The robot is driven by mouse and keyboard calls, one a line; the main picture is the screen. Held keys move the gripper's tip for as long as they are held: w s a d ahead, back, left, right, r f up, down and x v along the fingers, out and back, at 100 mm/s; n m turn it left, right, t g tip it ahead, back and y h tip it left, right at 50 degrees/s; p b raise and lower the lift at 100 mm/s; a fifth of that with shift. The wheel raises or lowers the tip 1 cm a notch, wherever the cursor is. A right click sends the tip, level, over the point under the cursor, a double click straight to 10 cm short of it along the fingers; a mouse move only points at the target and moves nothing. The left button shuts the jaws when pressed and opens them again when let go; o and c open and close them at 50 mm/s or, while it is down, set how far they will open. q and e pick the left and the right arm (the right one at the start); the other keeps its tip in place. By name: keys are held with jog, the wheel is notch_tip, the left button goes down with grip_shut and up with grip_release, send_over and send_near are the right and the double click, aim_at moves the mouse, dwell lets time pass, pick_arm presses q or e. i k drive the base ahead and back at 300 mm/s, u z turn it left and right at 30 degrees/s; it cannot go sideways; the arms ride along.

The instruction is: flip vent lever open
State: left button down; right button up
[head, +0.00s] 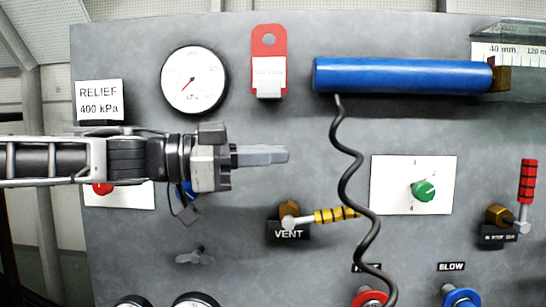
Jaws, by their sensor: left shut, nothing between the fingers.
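The vent lever (336,215) has a yellow handle with black bands. It points right, close to horizontal, from a brass valve body (289,210) above the black VENT label (289,233). The black coiled cord passes across or just beside the handle's right end. My left gripper (286,155) comes in from the left, pointing right, with its fingers shut and empty. In the picture it is above the vent valve and apart from the lever. My right gripper is not in view.
A blue cylinder (403,75) spans the upper right, with a black cord (345,190) hanging from it. A green knob (424,190) and a red-handled lever (527,182) are to the right. A gauge (194,80) and red tag (269,50) are above my gripper.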

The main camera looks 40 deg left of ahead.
aim_at(343, 213)
jog(key=k, duration=1)
